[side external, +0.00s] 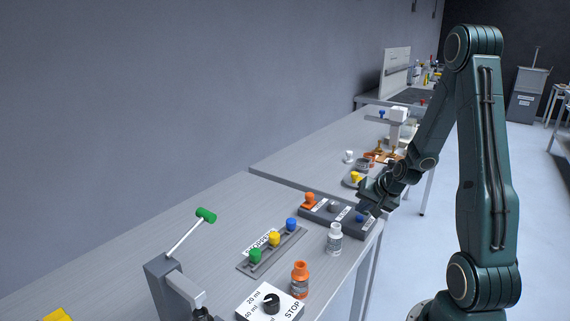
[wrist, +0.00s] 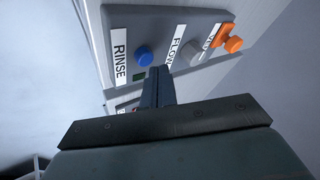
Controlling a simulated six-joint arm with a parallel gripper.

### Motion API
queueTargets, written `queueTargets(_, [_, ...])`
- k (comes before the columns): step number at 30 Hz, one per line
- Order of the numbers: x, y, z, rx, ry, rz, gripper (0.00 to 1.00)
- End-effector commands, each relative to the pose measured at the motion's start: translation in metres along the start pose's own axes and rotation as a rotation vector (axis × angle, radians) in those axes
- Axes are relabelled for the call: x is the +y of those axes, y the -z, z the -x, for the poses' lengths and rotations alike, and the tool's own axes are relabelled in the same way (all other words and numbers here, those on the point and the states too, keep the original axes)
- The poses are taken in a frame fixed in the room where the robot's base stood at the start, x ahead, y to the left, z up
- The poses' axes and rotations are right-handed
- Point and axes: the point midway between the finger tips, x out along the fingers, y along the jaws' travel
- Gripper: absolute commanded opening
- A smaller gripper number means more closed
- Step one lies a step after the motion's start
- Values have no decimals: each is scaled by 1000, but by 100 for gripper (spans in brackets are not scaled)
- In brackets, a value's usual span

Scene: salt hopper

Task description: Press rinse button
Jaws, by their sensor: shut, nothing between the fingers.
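The rinse button is a round blue button (wrist: 143,58) beside a white RINSE label (wrist: 121,58) on a dark grey panel (wrist: 150,22). In the side external view the blue button (side external: 359,218) is at the right end of the panel (side external: 321,214), partly behind my gripper. My gripper (wrist: 157,88) is shut and empty, its fingertips just below and right of the blue button in the wrist view. I cannot tell whether the fingertips touch the panel.
The panel also bears a grey knob (wrist: 194,50) by the FLOW label and an orange knob (wrist: 231,43). A white bottle (side external: 334,238) and an orange bottle (side external: 300,279) stand nearby. A row of coloured knobs (side external: 274,240) lies to the left.

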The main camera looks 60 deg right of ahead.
Motion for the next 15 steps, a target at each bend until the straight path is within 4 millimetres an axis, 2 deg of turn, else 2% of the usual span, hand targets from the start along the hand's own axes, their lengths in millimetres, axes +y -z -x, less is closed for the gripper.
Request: queueTargets(15, [-16, 17, 30, 3, 1, 0, 0])
